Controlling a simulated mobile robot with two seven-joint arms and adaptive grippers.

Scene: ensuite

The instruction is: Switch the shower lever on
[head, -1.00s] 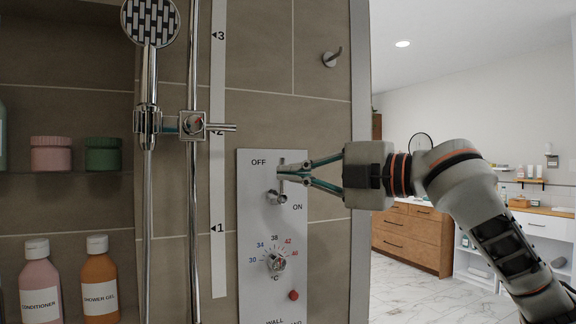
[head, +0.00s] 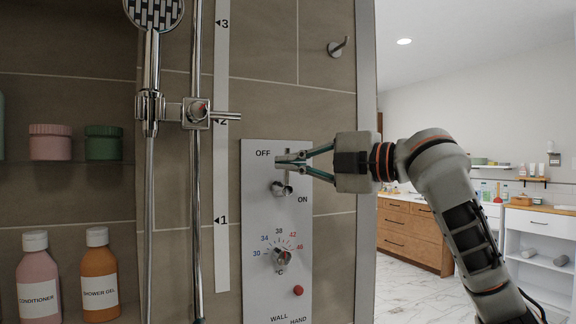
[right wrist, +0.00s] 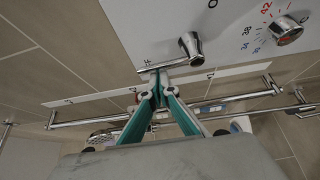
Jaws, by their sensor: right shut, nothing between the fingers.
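The shower lever (head: 281,188) is a chrome hub with a thin bar on a pale control panel (head: 262,220). The panel reads OFF above and ON at the lower right. The bar points up towards OFF, partly hidden by my fingertips. My right gripper (head: 290,159) is shut and empty, its fingertips at the bar's upper end. In the right wrist view the lever hub (right wrist: 190,45) and its bar show just ahead of the closed fingertips (right wrist: 155,82). I cannot tell whether they touch the bar. My left gripper is not in view.
Below the lever are a temperature dial (head: 281,256) and a red button (head: 298,290). A hand shower (head: 152,70) on a rail (head: 196,230) stands left of the panel. Bottles and jars fill shelves at far left. Right of the wall edge is an open room.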

